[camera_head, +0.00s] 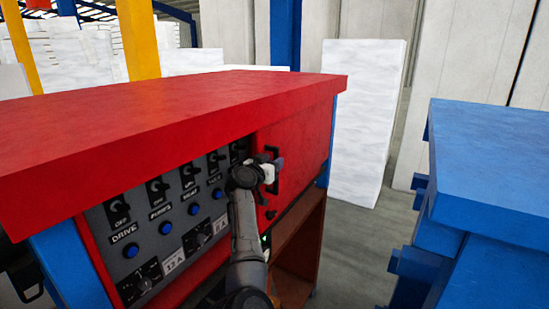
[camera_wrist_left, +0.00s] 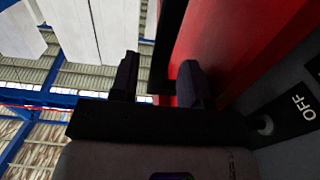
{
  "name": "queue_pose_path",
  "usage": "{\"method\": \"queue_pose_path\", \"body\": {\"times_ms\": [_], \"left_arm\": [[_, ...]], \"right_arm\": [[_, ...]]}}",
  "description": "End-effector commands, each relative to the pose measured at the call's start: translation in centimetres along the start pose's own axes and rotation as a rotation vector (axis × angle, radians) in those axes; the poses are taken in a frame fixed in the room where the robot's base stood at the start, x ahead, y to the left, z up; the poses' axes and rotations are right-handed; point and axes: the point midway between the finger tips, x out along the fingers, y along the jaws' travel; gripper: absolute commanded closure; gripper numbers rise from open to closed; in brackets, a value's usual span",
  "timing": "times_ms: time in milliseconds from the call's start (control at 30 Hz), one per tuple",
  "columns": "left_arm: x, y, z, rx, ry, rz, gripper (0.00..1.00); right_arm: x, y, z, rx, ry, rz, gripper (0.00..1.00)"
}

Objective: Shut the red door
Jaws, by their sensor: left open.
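The red door (camera_head: 302,145) is at the right end of the red cabinet's front, beside the switch panel. It has a dark upright handle (camera_head: 272,183). I cannot tell whether the door is flush or slightly ajar. My left gripper (camera_head: 272,170) is at the handle, its jaws open and partly hidden by the wrist. In the left wrist view, the open fingers (camera_wrist_left: 158,80) stand on either side of a dark bar (camera_wrist_left: 171,40), which looks like the handle, with the red surface behind.
The switch panel (camera_head: 150,243) with black switches and blue buttons lies left of the door. The red top (camera_head: 170,100) overhangs the front. An open brown shelf (camera_head: 297,262) is below. A blue cabinet (camera_head: 490,190) stands at right, with grey floor between.

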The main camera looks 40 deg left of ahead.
Motion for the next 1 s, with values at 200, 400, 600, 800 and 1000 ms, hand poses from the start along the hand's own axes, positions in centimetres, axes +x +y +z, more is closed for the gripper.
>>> {"method": "queue_pose_path", "body": {"times_ms": [200, 400, 600, 800, 1000], "left_arm": [[1.07, 0.05, -0.07, -0.001, -0.001, 0.001, 0.57], [1.34, 0.04, -0.02, 0.0, 0.0, 0.0, 0.57], [1.36, 0.06, -0.01, 0.0, 0.0, 0.0, 0.57], [1.35, 0.07, -0.01, 0.0, 0.0, 0.0, 0.72], [1.35, 0.08, -0.01, 0.0, 0.0, 0.0, 0.91]], "right_arm": [[-0.51, 0.01, -0.15, 0.0, 0.0, 0.0, 1.0], [-0.57, 0.07, -0.16, -0.002, -0.001, 0.001, 1.0], [-0.56, 0.25, -0.11, -0.008, -0.002, 0.006, 1.0], [-0.55, 0.31, -0.09, -0.009, -0.002, 0.008, 1.0], [-0.55, 0.29, -0.1, -0.008, -0.002, 0.007, 1.0]]}}
